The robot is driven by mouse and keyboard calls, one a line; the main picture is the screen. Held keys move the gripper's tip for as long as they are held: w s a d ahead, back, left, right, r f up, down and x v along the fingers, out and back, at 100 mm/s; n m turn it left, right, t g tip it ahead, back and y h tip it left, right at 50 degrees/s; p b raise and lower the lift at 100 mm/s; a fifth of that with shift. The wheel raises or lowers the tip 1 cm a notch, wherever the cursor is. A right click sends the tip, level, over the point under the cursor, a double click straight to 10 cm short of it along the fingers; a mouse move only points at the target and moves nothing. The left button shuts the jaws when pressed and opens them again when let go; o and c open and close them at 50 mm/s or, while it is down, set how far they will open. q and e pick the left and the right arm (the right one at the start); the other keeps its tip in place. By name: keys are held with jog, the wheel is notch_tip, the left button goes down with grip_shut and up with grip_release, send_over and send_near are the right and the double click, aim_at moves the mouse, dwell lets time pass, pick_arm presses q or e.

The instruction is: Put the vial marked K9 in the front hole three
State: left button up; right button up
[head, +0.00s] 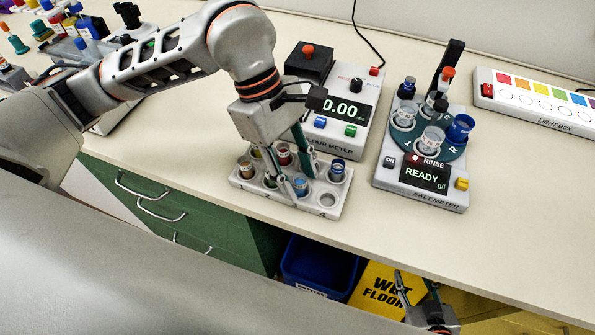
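A white vial rack (246,184) stands near the bench's front edge, with two rows of holes. Vials with brown, yellow, red and blue contents or caps stand in it. A light-blue vial (300,187) is at the third place of the front row. The front hole at the right end, by the mark 4, is empty. My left gripper (298,180) reaches down over the rack, its fingertips beside the light-blue vial; whether they grip it is unclear. No K9 mark is legible. My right gripper (416,287) is low, beyond the bench's front edge, with its fingers apart and empty.
A colour meter (349,108) stands behind the rack. A salt meter (389,178) with several vials stands to its right. A light box (535,103) is at the far right. Below the bench are a blue bin (320,266) and a yellow wet-floor sign (377,288). The bench's right front is clear.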

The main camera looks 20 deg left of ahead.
pick_arm(q)
jog(key=shift+r+p, duration=0.45)
jog(key=shift+r, duration=0.05)
jog(key=b+v, duration=0.1)
jog(key=v, duration=1)
jog(key=shift+a+r, duration=0.2)
jog(key=shift+r, duration=0.1)
jog(key=shift+w, duration=0.1)
